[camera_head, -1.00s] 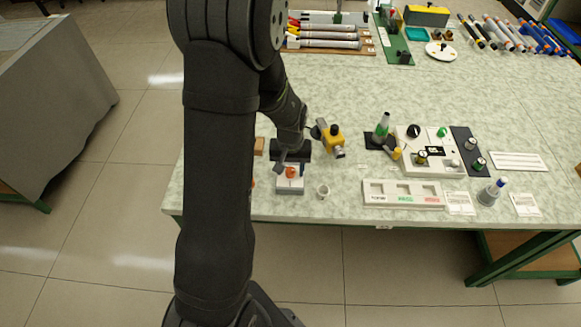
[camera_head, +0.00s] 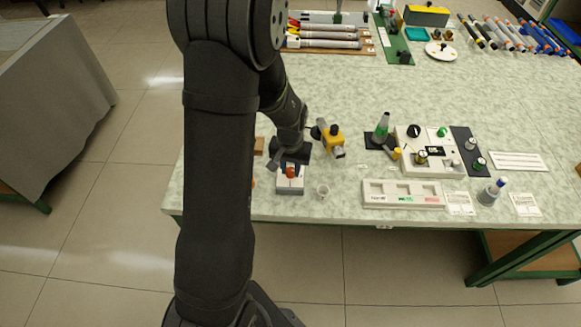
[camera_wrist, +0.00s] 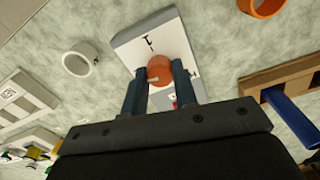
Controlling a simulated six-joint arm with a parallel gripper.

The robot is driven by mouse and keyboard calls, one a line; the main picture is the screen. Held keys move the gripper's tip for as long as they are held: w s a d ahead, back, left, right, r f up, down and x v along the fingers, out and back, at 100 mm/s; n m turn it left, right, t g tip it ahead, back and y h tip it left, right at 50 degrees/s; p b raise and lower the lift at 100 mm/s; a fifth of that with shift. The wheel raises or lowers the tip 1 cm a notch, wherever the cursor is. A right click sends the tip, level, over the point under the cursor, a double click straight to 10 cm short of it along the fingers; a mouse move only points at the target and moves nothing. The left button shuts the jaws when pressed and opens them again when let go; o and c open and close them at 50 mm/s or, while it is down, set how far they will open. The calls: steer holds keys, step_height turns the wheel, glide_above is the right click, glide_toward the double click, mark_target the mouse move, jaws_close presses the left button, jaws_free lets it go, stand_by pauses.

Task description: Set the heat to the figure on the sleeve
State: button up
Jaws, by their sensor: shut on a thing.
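A white box (camera_head: 290,187) with a round orange-red knob (camera_head: 291,172) stands near the table's front edge. In the wrist view, the box (camera_wrist: 130,48) has dark marks on its top around the orange knob (camera_wrist: 160,68). The marks are too small and partly hidden to read surely. A pale line shows on the knob's near side. My gripper (camera_wrist: 165,76) is shut on the knob, one blue-grey finger on each side; in the head view my gripper (camera_head: 283,168) is over the box. I cannot make out a figure on any sleeve.
A small white cup-like ring (camera_head: 322,191) stands just right of the box. A yellow-and-grey device (camera_head: 332,138) is behind it. A three-slot white tray (camera_head: 403,194) lies farther right. In the wrist view, a wooden block (camera_wrist: 265,85) with a blue rod (camera_wrist: 293,117) is close on the right.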

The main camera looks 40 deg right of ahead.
steer(key=m, duration=1.1)
steer(key=shift+m, duration=2.2)
steer(key=o, duration=1)
